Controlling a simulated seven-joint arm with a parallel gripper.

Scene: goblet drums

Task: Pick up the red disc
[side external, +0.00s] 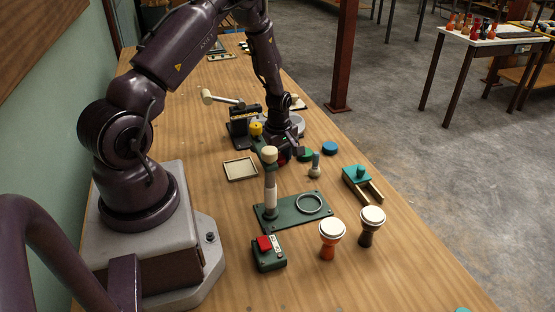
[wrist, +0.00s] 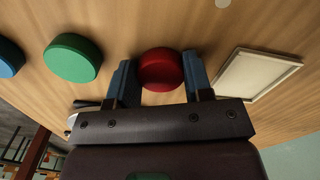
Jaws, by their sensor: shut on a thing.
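The red disc (wrist: 161,70) sits between the two fingers of my gripper (wrist: 161,80) in the wrist view, with a finger against each side. My gripper is shut on it. In the side external view my gripper (side external: 281,156) is low near the table top, and only a small dark red part of the disc (side external: 281,160) shows beneath it. I cannot tell whether the disc touches the table.
A green disc (side external: 306,154) and a blue disc (side external: 330,148) lie to the right of my gripper. A shallow cream tray (side external: 240,169) lies to the left. A green stand (side external: 291,211) with a post and ring, and two goblet drums (side external: 331,238), stand nearer the camera.

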